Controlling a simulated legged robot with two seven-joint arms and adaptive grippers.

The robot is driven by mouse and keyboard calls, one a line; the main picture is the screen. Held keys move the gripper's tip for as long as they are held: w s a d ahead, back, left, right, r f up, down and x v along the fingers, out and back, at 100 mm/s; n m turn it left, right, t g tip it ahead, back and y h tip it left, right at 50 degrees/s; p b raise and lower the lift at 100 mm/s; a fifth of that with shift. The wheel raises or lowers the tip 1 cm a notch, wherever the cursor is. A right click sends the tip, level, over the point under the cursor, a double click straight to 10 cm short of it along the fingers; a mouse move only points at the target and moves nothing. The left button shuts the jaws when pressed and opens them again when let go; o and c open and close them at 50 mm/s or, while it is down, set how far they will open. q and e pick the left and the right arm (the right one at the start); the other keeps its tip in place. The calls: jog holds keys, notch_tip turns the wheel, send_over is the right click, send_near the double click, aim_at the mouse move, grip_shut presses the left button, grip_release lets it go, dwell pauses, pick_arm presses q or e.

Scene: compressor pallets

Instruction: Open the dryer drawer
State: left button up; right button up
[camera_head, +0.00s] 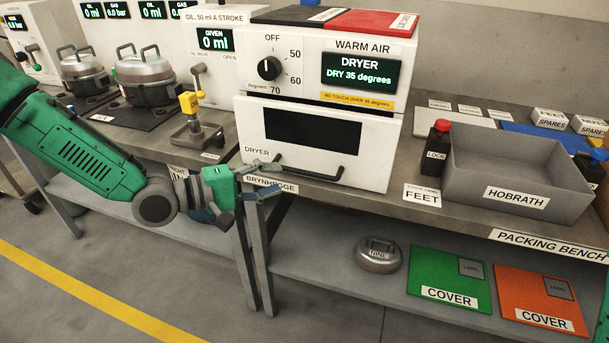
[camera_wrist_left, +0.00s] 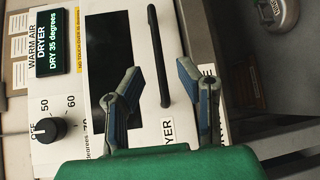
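The dryer (camera_head: 320,80) is a white box on the bench with a dial and a display reading "DRY 35 degrees". Its drawer (camera_head: 375,150) has a dark window and a black bar handle (camera_head: 310,176) along its lower front, and looks shut. My left gripper (camera_head: 262,181) is at the drawer's lower left, left of the handle. In the left wrist view my left gripper (camera_wrist_left: 158,70) is open and empty. The handle (camera_wrist_left: 158,50) shows between and beyond its fingers, with no visible contact. My right gripper is not in view.
A grey HOBRATH tray (camera_head: 515,175) and a red-topped LOCK bottle (camera_head: 436,150) stand right of the dryer. Green (camera_head: 450,280) and orange (camera_head: 540,300) covers lie on the lower shelf. Space before the drawer looks clear.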

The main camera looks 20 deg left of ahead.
aim_at(305, 173)
pick_arm(q)
jog(key=x, duration=0.7)
jog(key=shift+w+d+b, duration=0.15)
jog(key=shift+d+b, duration=0.15)
jog(key=shift+b, duration=0.05)
grip_shut()
